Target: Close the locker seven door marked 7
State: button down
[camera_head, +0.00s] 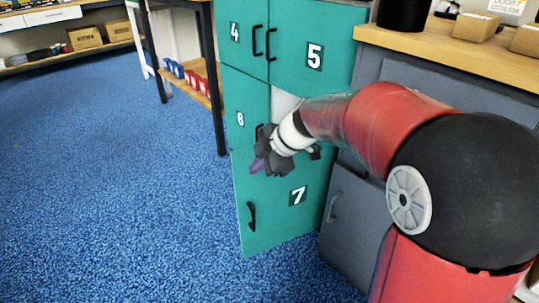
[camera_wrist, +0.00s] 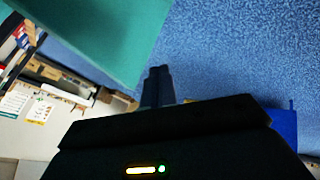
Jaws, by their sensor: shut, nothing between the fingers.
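The teal door marked 7 (camera_head: 275,222) in the head view stands swung out from the locker, with its black handle (camera_head: 251,216) near its left edge. A pale strip of the open compartment (camera_head: 284,103) shows above it, partly behind my arm. My gripper (camera_head: 257,165) is shut and empty at the door's upper left part, overlapping its top edge in the picture. I cannot tell whether it touches the door. In the wrist view my shut fingers (camera_wrist: 158,74) point out over the blue floor, and a teal panel (camera_wrist: 100,35) fills the upper left, close by.
Teal doors 4 (camera_head: 240,35) and 5 (camera_head: 318,40) look shut above. A grey cabinet (camera_head: 345,210) with a wooden top (camera_head: 435,50) stands right of the locker. A shelf with bins (camera_head: 187,85) stands behind left. Blue floor (camera_head: 110,180) is clear at left.

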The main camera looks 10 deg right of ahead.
aim_at(241, 165)
jog(key=shift+w+a+f+p, duration=0.1)
jog(key=shift+w+a+p, duration=0.25)
jog(key=shift+w, duration=0.65)
jog(key=shift+w+a+f+p, duration=0.1)
jog(key=shift+w+a, duration=0.3)
jog(key=shift+w, duration=0.6)
